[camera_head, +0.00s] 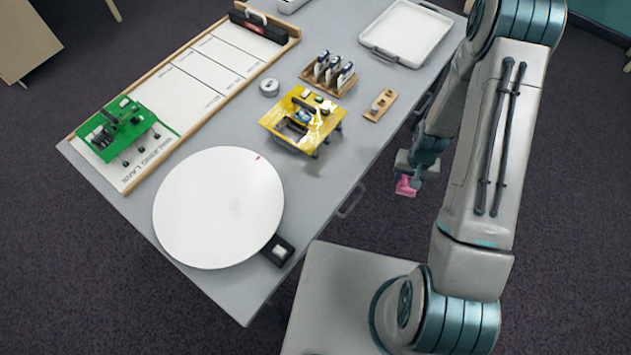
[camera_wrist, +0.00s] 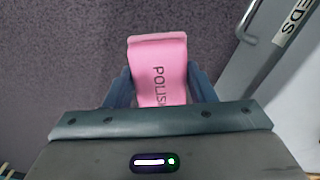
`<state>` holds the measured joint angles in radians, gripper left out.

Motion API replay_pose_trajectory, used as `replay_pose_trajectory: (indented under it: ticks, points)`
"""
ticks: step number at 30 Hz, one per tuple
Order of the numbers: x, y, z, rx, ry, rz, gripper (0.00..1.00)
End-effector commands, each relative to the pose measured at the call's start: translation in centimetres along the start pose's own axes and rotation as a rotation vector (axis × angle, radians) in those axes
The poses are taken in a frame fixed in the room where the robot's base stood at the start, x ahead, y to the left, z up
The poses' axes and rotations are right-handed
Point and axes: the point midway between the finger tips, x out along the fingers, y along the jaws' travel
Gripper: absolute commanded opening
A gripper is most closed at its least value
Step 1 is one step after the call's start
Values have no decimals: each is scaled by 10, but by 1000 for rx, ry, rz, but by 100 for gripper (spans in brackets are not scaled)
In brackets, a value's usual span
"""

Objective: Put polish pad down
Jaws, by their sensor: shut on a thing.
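The polish pad (camera_wrist: 158,62) is a pink block marked with dark letters reading "POLIS", the rest hidden by my gripper. My gripper (camera_wrist: 159,85) is shut on it, with one finger on each side. In the head view the pink pad (camera_head: 406,186) hangs from my gripper (camera_head: 412,176), to the right of the table's edge, over the dark carpet. The pad touches nothing but the gripper. The grey table (camera_head: 330,185) lies to the left of it.
On the table are a white round disc (camera_head: 215,210), a green board (camera_head: 122,130), a yellow board (camera_head: 303,118), a rack of bottles (camera_head: 328,74), a small wooden block (camera_head: 380,105) and a white tray (camera_head: 408,30). Drawer handles (camera_head: 351,201) stick out along the near side.

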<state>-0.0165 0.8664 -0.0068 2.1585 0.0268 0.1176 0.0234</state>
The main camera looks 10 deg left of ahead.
Motion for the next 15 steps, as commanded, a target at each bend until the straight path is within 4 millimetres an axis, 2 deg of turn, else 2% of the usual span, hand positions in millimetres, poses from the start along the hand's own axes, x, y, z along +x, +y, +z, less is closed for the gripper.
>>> replay_pose_trajectory:
  ticks: [4,7,12,15]
  points:
    - [-25,-40,8,21,8,3,21]
    - [-48,-73,22,52,11,4,21]
    - [-84,-117,58,120,13,5,21]
    - [-102,-136,83,164,13,3,21]
